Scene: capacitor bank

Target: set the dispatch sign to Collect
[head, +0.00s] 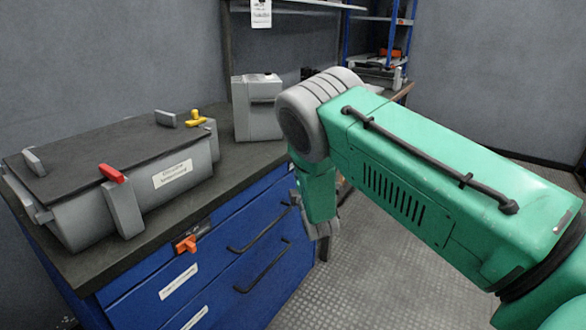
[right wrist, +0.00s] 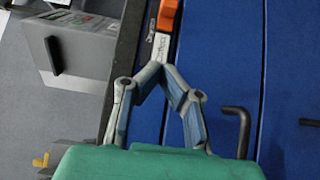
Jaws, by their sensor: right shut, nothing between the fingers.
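A small sign with an orange slider (head: 187,244) is on the front edge of the blue cabinet, below the grey case; I take it to be the dispatch sign. In the right wrist view the orange slider (right wrist: 168,14) is at the top, with a pale lettered strip (right wrist: 160,46) below it; its words are too small to read. My right gripper (head: 325,235) hangs in front of the cabinet, to the right of the sign. In the wrist view its shut, empty fingertips (right wrist: 156,68) appear just below the strip; I cannot tell whether they touch. My left gripper is not in view.
The grey case (head: 140,190) with a dark lid and red and yellow latches stands on the worktop. A grey box (head: 257,108) is behind it. Black drawer handles (head: 262,268) stick out from the blue front. Floor at right is clear.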

